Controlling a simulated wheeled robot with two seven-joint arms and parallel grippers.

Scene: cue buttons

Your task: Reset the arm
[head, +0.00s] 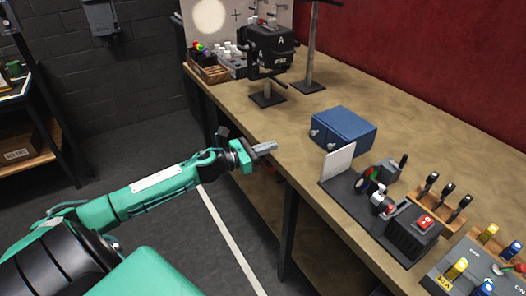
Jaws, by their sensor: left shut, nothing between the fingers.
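My left arm comes in from the lower left in the head view. Its left gripper (265,148) is shut and empty, beside the front edge of the workbench (310,165). Nothing on the bench appears to touch it. My right gripper is not in the view. At the lower right, a grey panel (447,284) carries yellow and blue knobs and is cut off by the frame edge. To its left, a dark box with a red button (424,221) stands on the bench.
A blue box (343,129) sits on the bench right of my left gripper. A black device (268,50) on a stand and a wooden crate (208,70) are farther back. A rack of black-handled tools (448,197) stands at the right. The bench between the blue box and black device is clear.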

